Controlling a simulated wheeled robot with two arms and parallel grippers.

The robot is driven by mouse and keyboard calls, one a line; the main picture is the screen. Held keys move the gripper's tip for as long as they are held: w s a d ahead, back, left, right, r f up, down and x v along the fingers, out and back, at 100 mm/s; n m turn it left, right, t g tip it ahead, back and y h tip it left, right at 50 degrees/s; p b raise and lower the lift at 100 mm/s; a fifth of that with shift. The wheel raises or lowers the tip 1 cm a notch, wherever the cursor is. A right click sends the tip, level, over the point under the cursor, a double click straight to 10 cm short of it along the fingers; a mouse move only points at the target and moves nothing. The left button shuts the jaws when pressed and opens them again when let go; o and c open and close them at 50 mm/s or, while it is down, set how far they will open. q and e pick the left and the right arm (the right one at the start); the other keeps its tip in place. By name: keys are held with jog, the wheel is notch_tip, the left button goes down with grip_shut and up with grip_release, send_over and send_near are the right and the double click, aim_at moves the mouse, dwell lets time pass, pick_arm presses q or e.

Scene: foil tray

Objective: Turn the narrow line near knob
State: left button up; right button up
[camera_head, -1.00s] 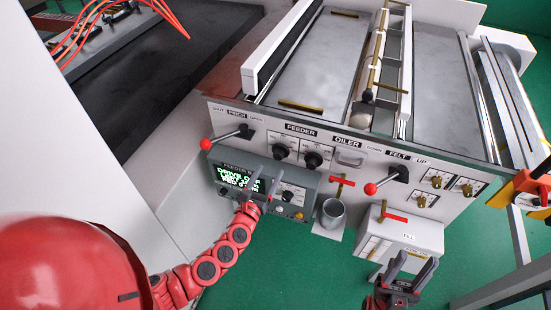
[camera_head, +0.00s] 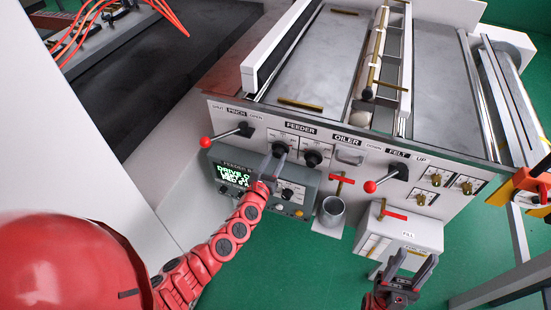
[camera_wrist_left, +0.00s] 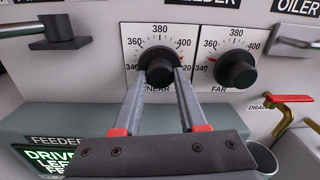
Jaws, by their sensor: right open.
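The near knob (camera_wrist_left: 159,68) is a round black knob on a white dial plate marked NEAR, under the FEEDER label. In the head view the near knob (camera_head: 280,150) is the left of two black dial knobs. My left gripper (camera_wrist_left: 161,74) points at it, with one grey finger at each lower side of the knob. The tips look very close to it; I cannot tell whether they touch or grip. In the head view my left gripper (camera_head: 271,162) is just below the dial. My right gripper (camera_head: 408,264) is open and empty, low in front of the white box.
The far knob (camera_wrist_left: 237,70) is close on the right. A grey display box (camera_head: 235,176) sits below the dials. A red-ball lever (camera_head: 225,137) is left; another (camera_head: 385,180) is right, beyond a metal cup (camera_head: 332,213) and a red-handled valve (camera_head: 341,181).

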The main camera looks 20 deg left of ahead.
pick_arm(q)
grip_shut()
jog(key=shift+f+n+b, duration=0.2)
jog(key=shift+n+b, duration=0.85)
jog(key=shift+n, duration=0.15)
jog(key=n+b, duration=0.1)
jog(key=n, duration=0.1)
jog(key=shift+n+b, duration=0.3)
jog(key=shift+b, duration=0.1)
jog(key=n+b, duration=0.3)
jog(key=n, duration=0.2)
jog(key=shift+r+n, duration=0.1)
jog(key=shift+n, duration=0.2)
jog(key=n+b, duration=0.1)
jog(key=n, duration=0.3)
jog(key=shift+d+r, duration=0.15)
jog(key=shift+n+y, duration=0.3)
jog(key=shift+n, duration=0.1)
